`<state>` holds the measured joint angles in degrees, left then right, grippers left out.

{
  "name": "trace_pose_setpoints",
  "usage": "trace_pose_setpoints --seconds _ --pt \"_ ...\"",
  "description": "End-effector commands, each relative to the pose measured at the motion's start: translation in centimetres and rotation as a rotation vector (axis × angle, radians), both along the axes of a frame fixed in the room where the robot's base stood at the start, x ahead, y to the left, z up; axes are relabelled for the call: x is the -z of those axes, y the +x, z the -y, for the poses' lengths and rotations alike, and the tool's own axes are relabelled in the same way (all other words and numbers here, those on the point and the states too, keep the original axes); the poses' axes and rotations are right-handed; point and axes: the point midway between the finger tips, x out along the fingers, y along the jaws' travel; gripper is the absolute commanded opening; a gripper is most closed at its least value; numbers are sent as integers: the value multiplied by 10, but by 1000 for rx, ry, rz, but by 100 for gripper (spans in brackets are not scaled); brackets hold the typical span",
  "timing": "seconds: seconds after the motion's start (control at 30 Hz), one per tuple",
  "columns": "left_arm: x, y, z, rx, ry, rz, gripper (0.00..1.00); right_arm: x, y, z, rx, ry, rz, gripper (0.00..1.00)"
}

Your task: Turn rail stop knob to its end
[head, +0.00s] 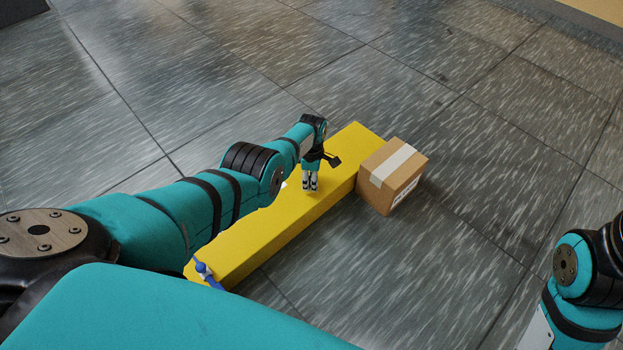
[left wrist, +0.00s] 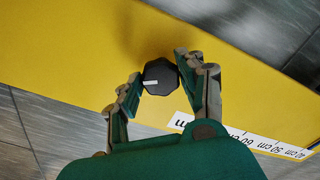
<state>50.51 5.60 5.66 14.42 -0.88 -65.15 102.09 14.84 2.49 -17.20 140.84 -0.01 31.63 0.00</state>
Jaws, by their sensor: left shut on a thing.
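A long yellow rail block (head: 257,238) lies on the floor. In the left wrist view its yellow top (left wrist: 90,60) fills much of the picture. A dark faceted knob (left wrist: 160,77) with a white mark stands on it. My left gripper (head: 310,186) points down over the block's top. In the left wrist view my left gripper (left wrist: 159,80) has its two fingers on either side of the knob, shut on it. In the head view the knob is hidden by the gripper. My right arm shows at the right edge, but its gripper is out of view.
A taped cardboard box (head: 402,194) stands against the block's right side near its far end. A small blue piece (head: 203,270) sits at the block's near end. A white scale strip (left wrist: 270,146) with centimetre numbers runs along the block.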

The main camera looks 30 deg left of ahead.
Motion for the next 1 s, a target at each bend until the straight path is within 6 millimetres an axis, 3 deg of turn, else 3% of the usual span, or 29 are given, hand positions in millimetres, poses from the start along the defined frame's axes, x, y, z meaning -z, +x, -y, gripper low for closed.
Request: trace_pose_setpoints --seconds 1.0 --pt "0 1 -1 -917 1 -2 7 -4 -3 0 1 0 19 40"
